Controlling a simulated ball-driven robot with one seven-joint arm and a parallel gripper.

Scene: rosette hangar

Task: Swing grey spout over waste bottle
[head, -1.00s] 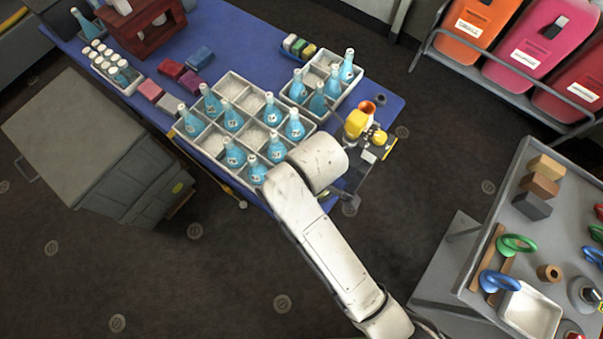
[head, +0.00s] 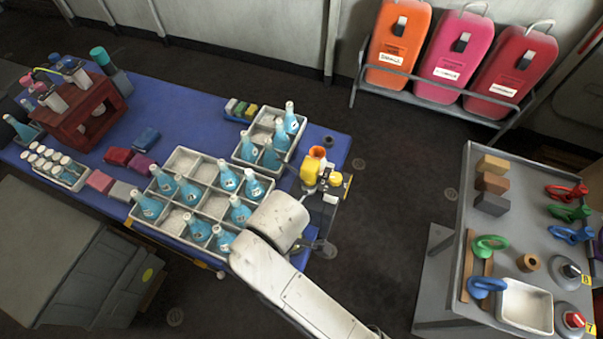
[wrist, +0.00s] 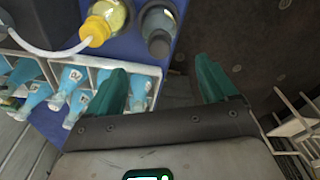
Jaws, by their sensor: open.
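My gripper (wrist: 162,78) has two dark green fingers spread wide with nothing between them; in the head view my white arm hides it. In the wrist view a bottle with a yellow cap (wrist: 96,30) and a pale tube stands at upper left. Beside it is a bottle with a grey top (wrist: 158,42), beyond my left finger. I cannot tell which is the waste bottle. In the head view a yellow and orange fitting (head: 311,168) is at the blue table's right end, with grey parts (head: 322,205) below it. I cannot make out the grey spout for certain.
A divided pale crate (head: 187,160) of blue bottles stands left of my arm on the blue table (head: 190,105). A smaller crate (head: 247,150) with bottles is behind it. A grey table (head: 470,215) stands at right, and coloured canisters (head: 450,55) at the back. Dark floor lies between.

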